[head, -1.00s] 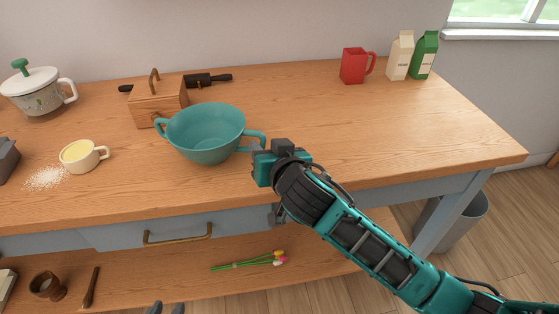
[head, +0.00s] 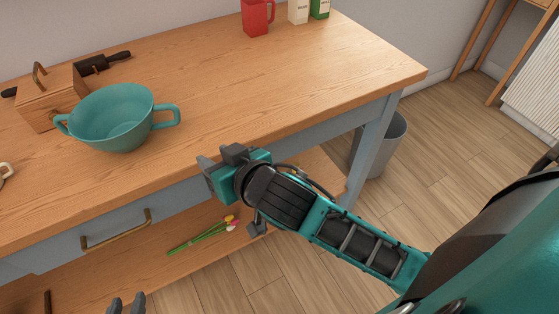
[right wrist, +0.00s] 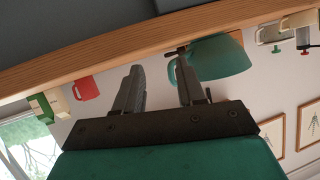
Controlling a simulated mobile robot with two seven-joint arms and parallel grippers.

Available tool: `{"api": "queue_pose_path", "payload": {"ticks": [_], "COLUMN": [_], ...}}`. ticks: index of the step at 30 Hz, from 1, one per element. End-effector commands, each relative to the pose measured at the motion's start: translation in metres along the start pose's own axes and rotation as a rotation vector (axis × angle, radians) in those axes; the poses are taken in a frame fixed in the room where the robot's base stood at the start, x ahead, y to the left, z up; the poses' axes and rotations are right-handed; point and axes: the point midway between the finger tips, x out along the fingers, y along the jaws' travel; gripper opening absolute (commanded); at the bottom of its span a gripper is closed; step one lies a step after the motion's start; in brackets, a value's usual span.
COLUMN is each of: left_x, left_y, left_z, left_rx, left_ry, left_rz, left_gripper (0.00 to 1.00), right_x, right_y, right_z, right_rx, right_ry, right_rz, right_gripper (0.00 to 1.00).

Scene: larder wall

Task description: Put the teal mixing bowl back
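The teal mixing bowl (head: 112,119) stands upright on the wooden worktop (head: 245,85), near its front edge. It has a loop handle on each side and looks empty. It also shows upside down in the right wrist view (right wrist: 222,58). My right gripper (head: 219,159) is just off the worktop's front edge, to the right of the bowl and apart from its right handle. In the right wrist view its two fingers (right wrist: 157,85) are spread with nothing between them. My left gripper (head: 127,304) shows only as two separated fingertips at the bottom edge, with nothing visible between them.
A wooden box (head: 47,97) with a dark-handled tool behind it stands close left of the bowl. A red jug (head: 256,17) and cartons (head: 299,10) are at the back. Below are a drawer handle (head: 116,230), tulips (head: 203,235) on a shelf, and a grey bin (head: 385,145).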

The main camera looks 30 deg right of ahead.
Motion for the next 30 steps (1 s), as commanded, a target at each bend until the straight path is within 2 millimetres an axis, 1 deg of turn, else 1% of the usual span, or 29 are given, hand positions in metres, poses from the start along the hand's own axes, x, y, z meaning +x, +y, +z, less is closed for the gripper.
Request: {"api": "queue_pose_path", "payload": {"ticks": [1, 4, 6, 9, 12, 14, 16, 30], "left_x": [0.0, 0.0, 0.0, 0.0, 0.0, 0.0, 0.0, -0.001], "left_y": [0.0, 0.0, 0.0, 0.0, 0.0, 0.0, 0.0, 0.001], "left_z": [0.0, -0.001, 0.0, 0.0, 0.0, 0.0, 0.0, 0.002], "left_rx": [0.0, 0.0, 0.0, 0.0, 0.0, 0.0, 0.0, -0.001], "left_ry": [0.001, 0.001, 0.001, 0.001, 0.001, 0.0, 0.0, -0.005], "left_rz": [0.0, 0.0, 0.0, 0.0, 0.0, 0.0, 0.0, 0.001], "left_gripper": [0.38, 0.38, 0.38, 0.38, 0.38, 0.38, 0.38, 0.38], "right_x": [0.002, -0.003, -0.011, -0.027, -0.04, -0.045, -0.046, -0.046], "right_y": [0.01, 0.03, 0.046, 0.066, 0.08, 0.084, 0.086, 0.086], "right_z": [0.034, 0.089, 0.125, 0.166, 0.19, 0.198, 0.2, 0.2], "right_rx": [-0.012, -0.05, -0.073, -0.102, -0.126, -0.134, -0.139, -0.141], "right_ry": [-0.052, -0.109, -0.141, -0.17, -0.185, -0.19, -0.189, -0.188], "right_rz": [-0.003, -0.011, -0.004, 0.016, 0.036, 0.042, 0.047, 0.045], "right_gripper": [0.39, 0.39, 0.39, 0.39, 0.39, 0.39, 0.39, 0.39]}}
